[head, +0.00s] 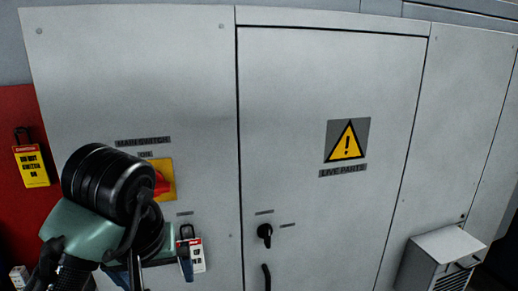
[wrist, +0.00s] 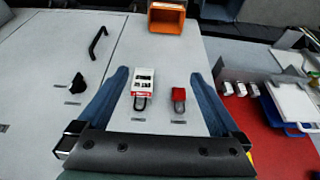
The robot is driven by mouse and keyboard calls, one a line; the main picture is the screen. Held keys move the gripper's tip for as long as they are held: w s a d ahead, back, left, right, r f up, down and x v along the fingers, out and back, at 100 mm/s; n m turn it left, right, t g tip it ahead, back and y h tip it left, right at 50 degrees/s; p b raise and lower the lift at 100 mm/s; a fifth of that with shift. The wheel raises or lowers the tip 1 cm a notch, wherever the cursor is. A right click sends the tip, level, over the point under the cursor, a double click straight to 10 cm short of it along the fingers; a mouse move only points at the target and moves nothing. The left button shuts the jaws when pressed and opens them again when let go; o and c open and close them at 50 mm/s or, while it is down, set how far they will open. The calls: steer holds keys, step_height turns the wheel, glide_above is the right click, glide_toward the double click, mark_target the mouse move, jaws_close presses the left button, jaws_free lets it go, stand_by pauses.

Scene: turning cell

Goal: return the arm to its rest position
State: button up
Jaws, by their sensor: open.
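My gripper (head: 160,270) is at the lower left of the head view, in front of the grey cabinet, partly hidden by my own wrist. In the wrist view its two blue fingers (wrist: 158,75) are spread wide with nothing between the tips. A white tag with a red band and dark shackle (wrist: 142,90) and a red padlock (wrist: 180,98) are on the cabinet face, seen between the fingers. The tag also shows in the head view (head: 196,258). My wrist partly covers the red main switch handle (head: 162,184) on its yellow plate.
The cabinet door (head: 310,100) has a black knob (head: 265,232) and a black handle (head: 267,277). A red board (head: 20,110) with a yellow danger tag (head: 31,167) is at left. A grey vented box (head: 447,255) juts out at right. An orange bin (wrist: 166,18) shows in the wrist view.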

steer(key=w+d+r+m+t+h+b, duration=0.1)
steer(key=w+d+r+m+t+h, duration=0.1)
steer(key=w+d+r+t, duration=0.4)
steer(key=w+d+r+m+t+h+b, duration=0.1)
steer(key=d+r+m+t+h, duration=0.3)
steer(key=d+r, duration=0.6)
steer(key=s+r+n+t+y+b, duration=0.1)
steer(key=s+r+t+y, duration=0.3)
steer(key=s+r+t, duration=0.9)
steer(key=s+r+n, duration=0.1)
steer(key=s, duration=0.2)
steer(key=shift+s+a+n+y+b, duration=0.3)
steer(key=shift+s+n+y+b, duration=0.1)
steer(key=shift+r, duration=0.1)
